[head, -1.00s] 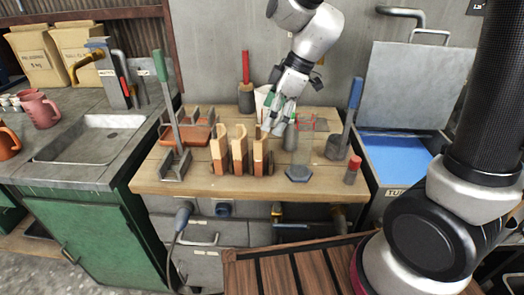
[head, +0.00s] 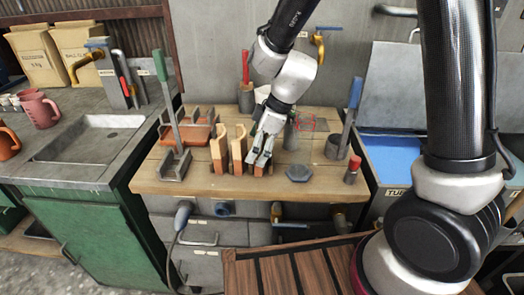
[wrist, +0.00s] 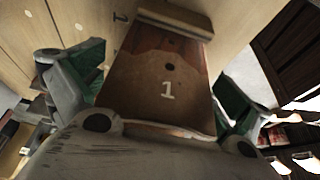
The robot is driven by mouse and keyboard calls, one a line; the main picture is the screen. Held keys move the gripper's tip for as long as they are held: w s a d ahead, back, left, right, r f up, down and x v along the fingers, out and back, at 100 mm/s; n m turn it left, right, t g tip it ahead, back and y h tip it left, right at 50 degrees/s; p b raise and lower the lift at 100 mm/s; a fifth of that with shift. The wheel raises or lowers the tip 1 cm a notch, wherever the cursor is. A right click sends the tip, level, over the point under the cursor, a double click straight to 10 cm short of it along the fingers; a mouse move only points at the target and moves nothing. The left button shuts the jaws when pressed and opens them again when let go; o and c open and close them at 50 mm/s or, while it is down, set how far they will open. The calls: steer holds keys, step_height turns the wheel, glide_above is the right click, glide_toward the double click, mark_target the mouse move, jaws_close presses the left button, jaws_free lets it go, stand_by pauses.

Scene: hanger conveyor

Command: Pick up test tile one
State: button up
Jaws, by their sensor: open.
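Test tile one (wrist: 150,75), brown below a pale edge and marked with a white "1", fills the middle of the wrist view. My gripper (wrist: 160,95) is open, with a green-padded finger on each side of the tile. Gaps show beside the tile, and I cannot tell if either finger touches it. In the head view my gripper (head: 260,158) is at the rightmost of the upright tiles on the wooden bench (head: 330,187) and hides most of it. The other two tiles, left (head: 219,155) and middle (head: 238,150), stand just to its left.
A grey hexagonal piece (head: 299,173) and a red-topped cylinder (head: 352,170) lie to the right. A blue-handled tool (head: 350,115) stands behind them. A green-handled lever (head: 170,100) rises on the left. A grey cylinder (head: 291,135) stands close behind my gripper.

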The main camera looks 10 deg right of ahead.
steer(key=c, duration=1)
steer(key=shift+s, duration=0.1)
step_height(320, 180, up, 9)
steer(key=shift+r, duration=0.1)
steer(key=c, duration=0.5)
steer(key=shift+r, duration=0.45)
